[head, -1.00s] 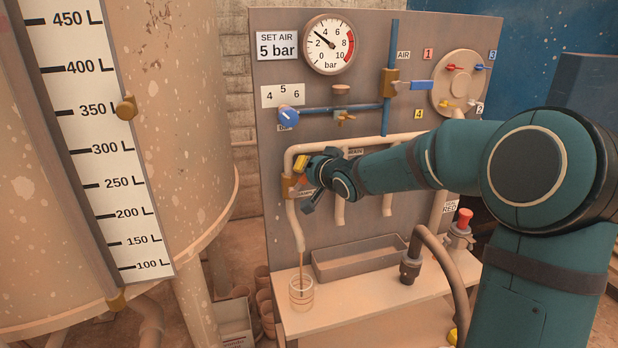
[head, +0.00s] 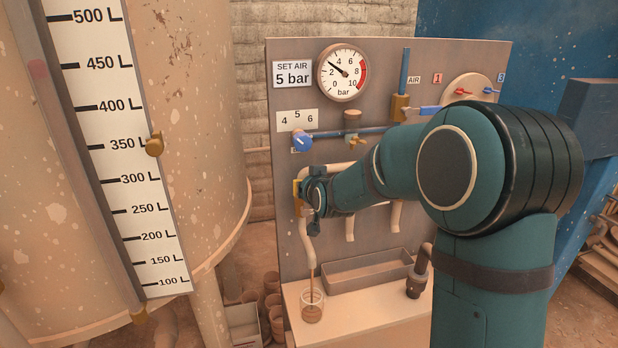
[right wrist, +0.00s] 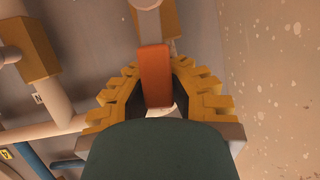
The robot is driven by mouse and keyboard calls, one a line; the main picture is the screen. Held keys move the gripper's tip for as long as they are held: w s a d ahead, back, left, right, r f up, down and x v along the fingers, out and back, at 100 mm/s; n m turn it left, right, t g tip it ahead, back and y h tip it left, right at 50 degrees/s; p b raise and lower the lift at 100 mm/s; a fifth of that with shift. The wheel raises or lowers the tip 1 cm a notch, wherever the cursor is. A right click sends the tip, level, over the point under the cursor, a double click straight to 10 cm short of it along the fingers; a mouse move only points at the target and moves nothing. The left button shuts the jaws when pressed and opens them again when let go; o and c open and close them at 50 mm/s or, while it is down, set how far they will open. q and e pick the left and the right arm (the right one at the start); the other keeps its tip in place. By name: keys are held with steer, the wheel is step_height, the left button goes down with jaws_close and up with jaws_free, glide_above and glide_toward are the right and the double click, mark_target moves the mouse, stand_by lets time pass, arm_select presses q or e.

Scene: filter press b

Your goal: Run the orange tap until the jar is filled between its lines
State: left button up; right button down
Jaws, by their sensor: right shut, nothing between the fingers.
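The clear jar (head: 312,307) stands on the bench under the leftmost outlet pipe (head: 307,240). A thin brown stream runs from this pipe into the jar. Brownish liquid shows in the jar, but its level against the lines is too small to tell. My right gripper (head: 310,196) is at the leftmost valve and largely hides the tap in the head view. In the right wrist view the orange tap handle (right wrist: 155,75) lies in front of my right gripper (right wrist: 157,92), between its yellow fingertips. The gripper is shut without a grip on the handle. My left gripper is out of view.
A large tank with a litre scale (head: 125,150) fills the left. The panel carries a gauge (head: 342,72) reading a little under 4 bar and a blue knob (head: 302,142). A grey trough (head: 368,270) sits behind the jar. My right arm covers the panel's right part.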

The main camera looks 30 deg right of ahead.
steer(key=shift+a+f+p, duration=0.2)
steer(key=shift+a+p, duration=0.1)
steer(key=shift+p, duration=0.05)
stand_by(0.3)
steer(key=c, duration=0.8)
jaws_free()
steer(key=shift+s+a+r, duration=0.1)
steer(key=shift+s+r, duration=0.1)
steer(key=shift+s, duration=0.05)
steer(key=shift+w, duration=0.1)
steer(key=shift+v, duration=5.95)
